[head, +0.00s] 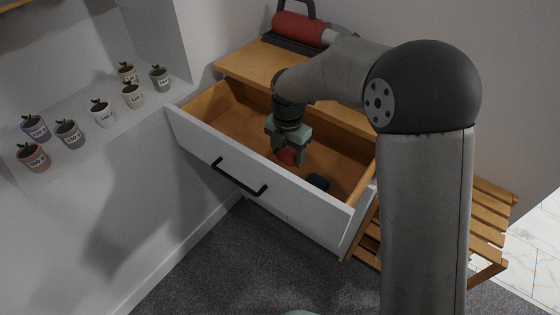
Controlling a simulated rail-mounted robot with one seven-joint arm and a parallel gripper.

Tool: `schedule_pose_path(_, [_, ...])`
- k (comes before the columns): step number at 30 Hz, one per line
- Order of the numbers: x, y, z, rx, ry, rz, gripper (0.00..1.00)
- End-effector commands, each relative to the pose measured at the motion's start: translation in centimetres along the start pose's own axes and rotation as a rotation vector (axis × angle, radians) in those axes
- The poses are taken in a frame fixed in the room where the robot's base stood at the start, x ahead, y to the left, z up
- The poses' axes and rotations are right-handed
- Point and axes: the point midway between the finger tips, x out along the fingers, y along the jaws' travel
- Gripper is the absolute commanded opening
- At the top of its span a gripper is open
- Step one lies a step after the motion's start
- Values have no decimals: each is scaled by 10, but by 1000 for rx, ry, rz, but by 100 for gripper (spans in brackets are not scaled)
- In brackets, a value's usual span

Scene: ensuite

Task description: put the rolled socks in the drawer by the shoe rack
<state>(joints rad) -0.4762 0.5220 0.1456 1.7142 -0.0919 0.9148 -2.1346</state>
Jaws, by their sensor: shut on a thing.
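The drawer (265,178) is pulled open, with a white front, a black bar handle and a wooden inside. My gripper (289,158) points down inside the drawer's outline. It is shut on a reddish rolled thing, the rolled socks (288,156), partly hidden by the fingers. I cannot tell whether the socks touch the drawer floor. A small dark item (317,182) lies in the drawer to the right of my gripper. The slatted wooden shoe rack (488,222) stands to the right of the drawer, partly hidden behind my arm.
A red and grey appliance (300,29) sits on the wooden top (250,62) behind the drawer. Several small labelled plant pots (103,114) stand on the white ledge at the left. The drawer's left part is empty. Dark carpet (220,265) lies in front.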

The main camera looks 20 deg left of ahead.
Motion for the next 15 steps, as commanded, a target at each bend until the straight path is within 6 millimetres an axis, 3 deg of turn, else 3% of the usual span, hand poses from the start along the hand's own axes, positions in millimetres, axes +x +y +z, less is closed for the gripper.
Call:
schedule_pose_path(4, [18, 16, 3, 0, 0, 1, 39])
schedule_pose_path(11, [31, 25, 5, 1, 0, 1, 39])
schedule_pose_path(15, [52, 28, 5, 0, 1, -1, 39])
